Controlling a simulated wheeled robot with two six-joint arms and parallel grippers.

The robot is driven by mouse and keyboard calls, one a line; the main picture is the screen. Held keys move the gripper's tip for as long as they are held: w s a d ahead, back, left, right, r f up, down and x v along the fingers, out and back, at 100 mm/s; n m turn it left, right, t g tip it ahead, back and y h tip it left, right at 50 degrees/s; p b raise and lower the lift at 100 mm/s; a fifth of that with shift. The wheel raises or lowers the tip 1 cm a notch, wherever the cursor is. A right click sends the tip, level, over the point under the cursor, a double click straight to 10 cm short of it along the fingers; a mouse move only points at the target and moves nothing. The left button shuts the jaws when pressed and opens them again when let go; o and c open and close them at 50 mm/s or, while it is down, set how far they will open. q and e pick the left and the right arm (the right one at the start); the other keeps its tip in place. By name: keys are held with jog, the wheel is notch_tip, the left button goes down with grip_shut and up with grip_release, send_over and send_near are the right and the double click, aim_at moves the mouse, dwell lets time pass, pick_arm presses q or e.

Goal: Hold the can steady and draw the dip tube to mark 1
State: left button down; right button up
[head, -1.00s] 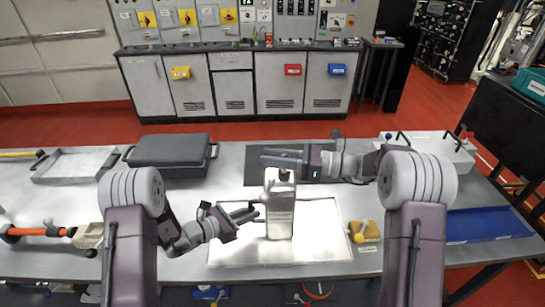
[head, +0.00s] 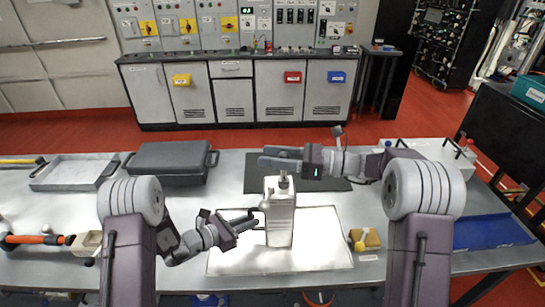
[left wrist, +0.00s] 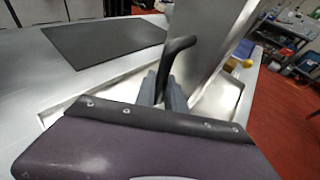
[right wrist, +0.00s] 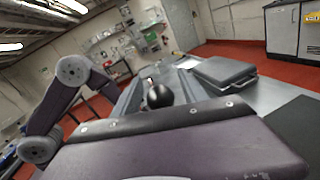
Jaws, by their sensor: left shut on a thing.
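The metal can (head: 280,222) stands upright on a bright tray (head: 330,256) on the bench. It also fills the upper middle of the left wrist view (left wrist: 205,40). My left gripper (head: 252,220) is shut on the can's dark handle (left wrist: 181,48) at its left side. My right gripper (head: 268,160) is level above the can's neck (head: 283,181), its fingers apart. In the right wrist view a black round knob (right wrist: 160,95) with a short light stem shows between these fingers; I cannot tell whether they touch it. No tube marks are legible.
A dark mat (head: 254,178) lies behind the can. A grey case (head: 168,163) and a shallow metal tray (head: 72,172) stand at back left. A blue bin (head: 492,231) is at right.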

pick_arm(q)
jog(key=shift+f, duration=0.15)
jog(key=shift+s, duration=0.1)
jog(key=c, duration=1.3)
grip_release()
pick_arm(e)
jog(key=v, duration=1.2)
pick_arm(q)
jog(key=v, duration=1.2)
